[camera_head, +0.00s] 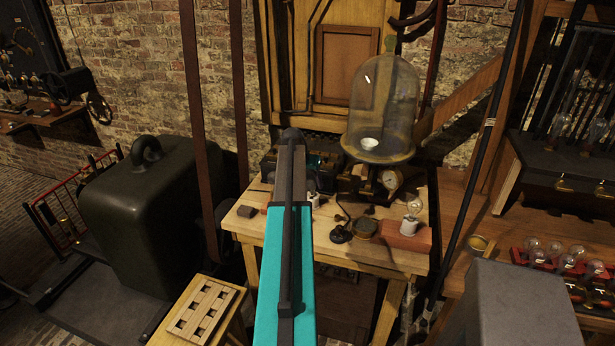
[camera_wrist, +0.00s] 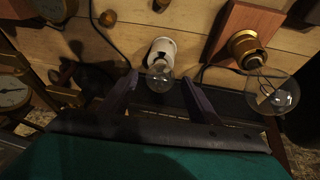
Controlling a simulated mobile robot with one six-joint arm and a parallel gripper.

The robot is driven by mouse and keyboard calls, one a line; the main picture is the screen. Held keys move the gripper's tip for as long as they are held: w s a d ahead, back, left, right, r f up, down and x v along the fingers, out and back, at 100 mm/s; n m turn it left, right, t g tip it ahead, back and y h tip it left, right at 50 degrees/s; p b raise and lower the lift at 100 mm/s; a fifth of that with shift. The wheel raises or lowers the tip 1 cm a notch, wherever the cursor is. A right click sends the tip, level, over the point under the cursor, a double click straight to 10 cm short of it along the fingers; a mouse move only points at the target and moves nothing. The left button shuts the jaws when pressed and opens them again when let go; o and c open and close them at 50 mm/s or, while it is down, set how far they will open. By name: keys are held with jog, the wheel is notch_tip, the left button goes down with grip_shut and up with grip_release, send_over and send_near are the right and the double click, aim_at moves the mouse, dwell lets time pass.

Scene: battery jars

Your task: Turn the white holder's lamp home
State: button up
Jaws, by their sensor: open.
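The white holder (camera_wrist: 163,48) stands on the planked table in the wrist view, its clear glass lamp (camera_wrist: 158,76) at its near end. My gripper (camera_wrist: 159,82) is open. Its two dark fingers lie either side of the lamp in the picture, with a gap on each side. I cannot tell whether the lamp is at fingertip depth, or how far it is turned in. In the head view my teal arm hides the gripper and most of that spot.
In the wrist view, a wooden block with a brass holder (camera_wrist: 245,48) and larger bulb (camera_wrist: 272,92) stands close on the right. A gauge (camera_wrist: 12,92) is at left. In the head view, a glass bell jar (camera_head: 383,105) and a lamp on a red block (camera_head: 402,238) stand right of my arm.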

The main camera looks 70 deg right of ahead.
aim_at(314, 186)
jog(key=shift+p+x, duration=0.5)
jog(key=shift+x, duration=1.45)
jog(key=c, duration=1.2)
jog(key=shift+c, duration=0.2)
jog(key=shift+s+d+t+y+p, duration=0.15)
jog(key=shift+d+t+y+p, duration=0.25)
jog(key=shift+y+p, duration=0.8)
jog(key=shift+s+d+p, duration=0.1)
jog(key=shift+d+p, duration=0.05)
jog(key=shift+p, duration=0.5)
jog(key=shift+f, duration=0.1)
